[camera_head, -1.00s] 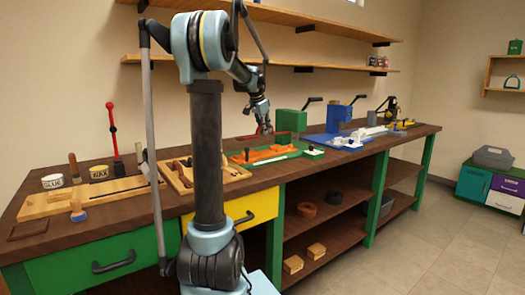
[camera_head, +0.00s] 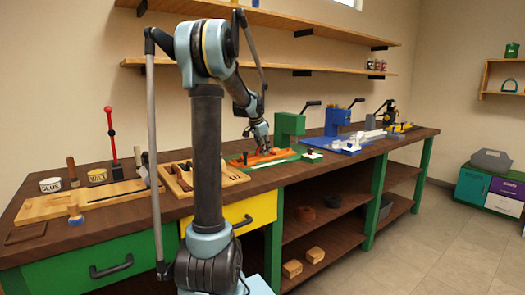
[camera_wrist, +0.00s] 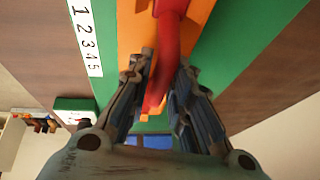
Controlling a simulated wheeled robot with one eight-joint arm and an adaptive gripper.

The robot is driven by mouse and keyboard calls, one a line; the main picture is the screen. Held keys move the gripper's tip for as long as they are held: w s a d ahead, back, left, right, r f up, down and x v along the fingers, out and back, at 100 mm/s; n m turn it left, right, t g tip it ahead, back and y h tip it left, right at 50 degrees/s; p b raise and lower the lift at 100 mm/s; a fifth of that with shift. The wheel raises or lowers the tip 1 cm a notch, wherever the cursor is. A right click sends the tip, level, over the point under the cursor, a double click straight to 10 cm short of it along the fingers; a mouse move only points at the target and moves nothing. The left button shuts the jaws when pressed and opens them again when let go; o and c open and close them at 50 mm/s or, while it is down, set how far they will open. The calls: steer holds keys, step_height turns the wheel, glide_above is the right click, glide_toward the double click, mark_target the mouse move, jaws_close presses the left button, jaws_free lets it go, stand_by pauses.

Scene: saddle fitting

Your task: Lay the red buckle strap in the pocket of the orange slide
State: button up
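The red buckle strap (camera_wrist: 172,40) runs between my gripper's fingers in the wrist view. My gripper (camera_wrist: 164,68) is closed around it, with a finger close on each side. The orange slide (camera_wrist: 133,32) lies right beneath the strap; the head view also shows the slide (camera_head: 268,157) on its green base, with my gripper (camera_head: 262,148) low over it. The strap and fingers cover the pocket, and I cannot tell whether the strap touches its floor.
A number scale (camera_wrist: 86,38) runs along the green base (camera_wrist: 108,50). A green press (camera_head: 289,125) stands just right of the slide, and a blue press (camera_head: 337,120) farther right. A wooden tray (camera_head: 215,178) lies to the left on the bench.

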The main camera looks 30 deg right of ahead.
steer(key=shift+o, duration=0.4)
steer(key=shift+r, duration=0.15)
steer(key=v, duration=1.2)
steer(key=shift+s, duration=0.15)
